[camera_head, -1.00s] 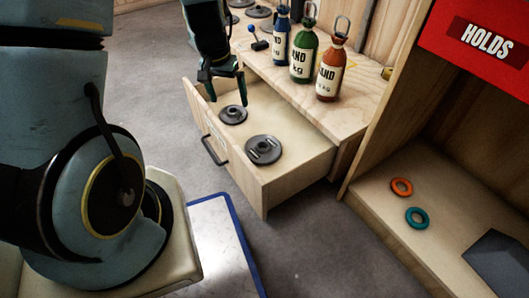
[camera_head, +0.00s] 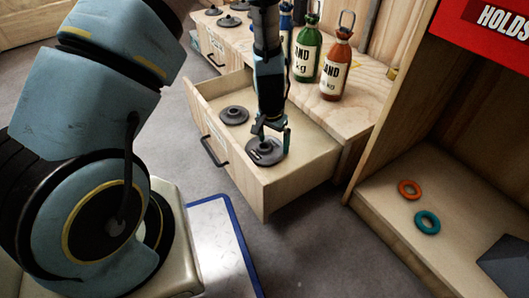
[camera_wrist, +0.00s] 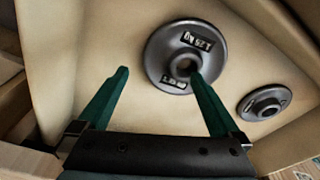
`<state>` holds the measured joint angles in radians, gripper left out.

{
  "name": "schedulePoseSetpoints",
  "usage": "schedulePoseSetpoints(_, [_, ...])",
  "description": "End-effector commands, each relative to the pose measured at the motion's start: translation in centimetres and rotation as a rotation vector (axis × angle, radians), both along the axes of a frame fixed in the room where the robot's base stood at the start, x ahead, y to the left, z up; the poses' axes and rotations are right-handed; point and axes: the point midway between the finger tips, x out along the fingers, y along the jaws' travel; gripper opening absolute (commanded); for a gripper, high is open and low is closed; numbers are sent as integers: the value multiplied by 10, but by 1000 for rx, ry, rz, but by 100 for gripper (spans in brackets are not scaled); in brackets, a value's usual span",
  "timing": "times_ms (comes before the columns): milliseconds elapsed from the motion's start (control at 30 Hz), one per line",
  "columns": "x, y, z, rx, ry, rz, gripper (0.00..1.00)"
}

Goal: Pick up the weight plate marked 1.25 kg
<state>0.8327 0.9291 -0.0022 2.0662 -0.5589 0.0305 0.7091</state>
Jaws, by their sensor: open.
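Two dark grey round weight plates lie flat in the open wooden drawer. The larger plate (camera_head: 265,153), nearer the drawer front, also fills the middle of the wrist view (camera_wrist: 160,57). It has two dark labels; the upper one appears upside down and seems to read 1.25. The smaller plate (camera_head: 233,115) lies farther back in the drawer and shows at the right of the wrist view (camera_wrist: 265,103); its marking is unreadable. My gripper (camera_head: 272,134) is open and empty, just above the larger plate. In the wrist view, its right finger overlaps the plate's central hub.
The drawer (camera_head: 300,172) has raised walls around the plates. Green (camera_head: 306,55) and orange (camera_head: 335,68) bottles stand on the bench above its right side. Orange (camera_head: 409,190) and teal (camera_head: 427,222) rings lie on the shelf at right.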

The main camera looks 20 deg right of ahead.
Motion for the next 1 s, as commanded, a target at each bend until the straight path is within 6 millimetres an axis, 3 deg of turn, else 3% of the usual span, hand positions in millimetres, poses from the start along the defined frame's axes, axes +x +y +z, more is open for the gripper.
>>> schedulePoseSetpoints(300, [2, -5, -45, 1, 1, 0, 100])
schedulePoseSetpoints(567, [2, -6, -46, 1, 1, 0, 100])
schedulePoseSetpoints(1000, [2, -6, -46, 0, 1, 0, 53])
